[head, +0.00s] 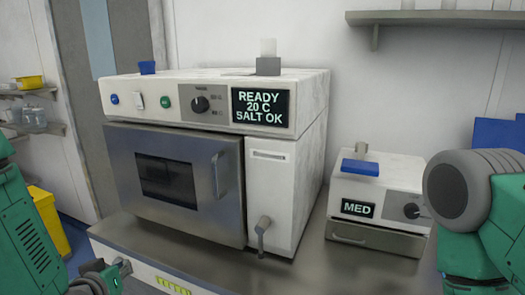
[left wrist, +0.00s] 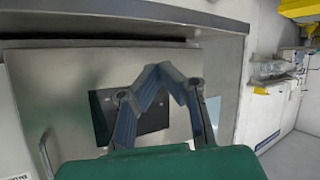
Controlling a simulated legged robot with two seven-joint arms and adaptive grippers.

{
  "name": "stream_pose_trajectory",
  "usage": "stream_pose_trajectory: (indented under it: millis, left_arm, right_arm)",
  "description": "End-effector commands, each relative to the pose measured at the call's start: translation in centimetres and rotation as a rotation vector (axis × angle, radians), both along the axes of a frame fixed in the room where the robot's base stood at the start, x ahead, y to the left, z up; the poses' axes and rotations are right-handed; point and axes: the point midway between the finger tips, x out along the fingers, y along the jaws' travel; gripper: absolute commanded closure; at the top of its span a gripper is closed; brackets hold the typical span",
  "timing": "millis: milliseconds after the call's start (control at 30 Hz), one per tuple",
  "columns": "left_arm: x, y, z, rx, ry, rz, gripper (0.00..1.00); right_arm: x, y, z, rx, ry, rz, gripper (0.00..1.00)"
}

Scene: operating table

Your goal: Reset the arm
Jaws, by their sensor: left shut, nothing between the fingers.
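My left gripper (head: 117,268) shows at the lower left of the head view, low in front of the large white machine (head: 312,110). In the left wrist view its two fingers (left wrist: 168,75) meet at the tips, with nothing between them. Behind them is a steel door (left wrist: 75,85) with a dark window. My left arm (head: 25,235) comes in at the left edge. My right arm (head: 490,215) shows at the right edge, and its gripper is out of view.
The large machine's steel door (head: 228,215) looks closed; its screen reads READY 20 C SALT OK. A lever (head: 262,230) sticks out beside the door. A smaller MED unit (head: 400,172) stands to the right on the steel counter (head: 300,270). A yellow bin (head: 48,215) is at left.

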Motion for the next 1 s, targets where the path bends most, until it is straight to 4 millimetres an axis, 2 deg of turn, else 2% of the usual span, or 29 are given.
stream_pose_trajectory:
  millis: [33, 100, 167, 200, 267, 300, 400, 500, 633, 767, 1000]
  left_arm:
    - [-2.1, -0.4, -4.0, 0.013, 0.097, -0.027, 1.00]
    - [-5.1, -0.9, -8.5, 0.024, 0.228, -0.066, 1.00]
    - [-8.1, -1.3, -12.1, 0.034, 0.342, -0.099, 1.00]
    - [-10.3, -1.5, -14.4, 0.042, 0.419, -0.120, 1.00]
    - [-13.6, -1.9, -17.5, 0.052, 0.534, -0.154, 1.00]
    - [-16.0, -2.2, -19.3, 0.060, 0.611, -0.176, 1.00]
    - [-21.5, -2.6, -22.9, 0.077, 0.786, -0.223, 1.00]
    - [-26.2, -2.6, -25.2, 0.091, 0.926, -0.260, 1.00]
    - [-30.0, -2.7, -26.4, 0.102, 1.037, -0.289, 1.00]
    - [-31.2, -2.5, -26.8, 0.102, 1.075, -0.300, 1.00]
    - [-31.2, -2.3, -26.8, 0.099, 1.074, -0.302, 1.00]
  right_arm:
    - [0.0, 0.0, -0.9, 0.000, 0.000, 0.000, 0.37]
    - [0.0, 0.0, -1.6, 0.000, 0.000, 0.000, 0.37]
    - [0.0, 0.0, -2.1, 0.000, 0.000, 0.000, 0.37]
    - [0.0, 0.0, -2.5, 0.000, 0.000, 0.001, 0.37]
    - [0.0, 0.1, -3.0, 0.001, 0.000, 0.001, 0.37]
    - [0.0, 0.1, -3.4, 0.001, 0.000, 0.001, 0.37]
    - [0.0, 0.1, -4.2, 0.001, 0.000, 0.001, 0.37]
    - [0.0, 0.1, -4.8, 0.001, 0.000, 0.001, 0.37]
    - [0.0, 0.1, -5.2, 0.001, 0.000, 0.001, 0.37]
    - [0.0, 0.1, -5.2, 0.000, 0.000, 0.000, 0.37]
    - [0.0, 0.1, -5.1, 0.000, 0.000, 0.001, 0.37]
